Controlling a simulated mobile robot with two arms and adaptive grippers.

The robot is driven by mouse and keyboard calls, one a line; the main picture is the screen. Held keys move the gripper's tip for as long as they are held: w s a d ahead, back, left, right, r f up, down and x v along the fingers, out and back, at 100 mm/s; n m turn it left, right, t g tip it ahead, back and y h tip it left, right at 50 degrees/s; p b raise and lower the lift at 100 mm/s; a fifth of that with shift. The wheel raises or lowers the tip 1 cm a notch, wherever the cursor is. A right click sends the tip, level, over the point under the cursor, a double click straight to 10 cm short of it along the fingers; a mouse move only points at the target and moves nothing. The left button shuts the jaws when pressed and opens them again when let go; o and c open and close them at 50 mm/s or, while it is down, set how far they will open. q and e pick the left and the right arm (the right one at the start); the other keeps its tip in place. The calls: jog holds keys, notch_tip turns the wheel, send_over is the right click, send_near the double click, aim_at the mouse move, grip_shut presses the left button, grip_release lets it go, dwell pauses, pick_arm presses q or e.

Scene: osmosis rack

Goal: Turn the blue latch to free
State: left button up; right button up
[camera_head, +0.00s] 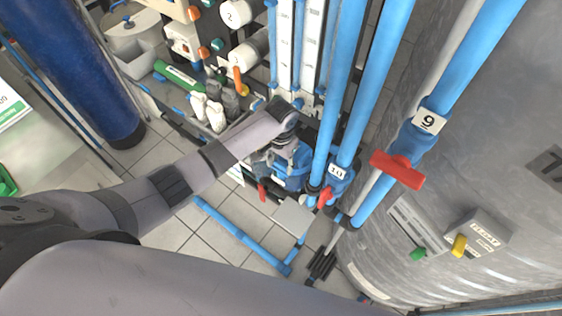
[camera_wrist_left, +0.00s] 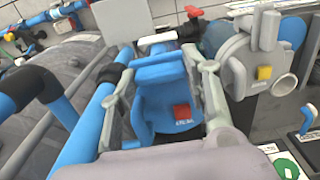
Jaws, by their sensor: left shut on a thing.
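A blue housing with a small red square label (camera_wrist_left: 182,114) fills the middle of the left wrist view; it looks like the blue latch, though I cannot read its turn position. In the head view this blue part (camera_head: 294,181) is partly hidden by my left gripper (camera_head: 284,160). In the wrist view the two grey fingers of my left gripper (camera_wrist_left: 160,60) lie on either side of the blue part and are shut on it. The exact contact points are hard to see. My right gripper is not in view.
Blue pipes with a red-handled valve marked 9 (camera_head: 398,168) and a valve marked 10 (camera_head: 336,178) stand close right of the gripper. A large grey tank (camera_head: 470,130) fills the right side. A blue column (camera_head: 75,60) stands at left. Tiled floor (camera_head: 190,240) is partly open below.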

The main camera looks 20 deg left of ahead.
aim_at(281, 164)
pick_arm(q)
jog(key=shift+w, duration=0.1)
jog(key=o, duration=1.2)
jog(key=shift+c, duration=0.2)
jog(key=shift+r, duration=0.15)
notch_tip(281, 164, up, 12)
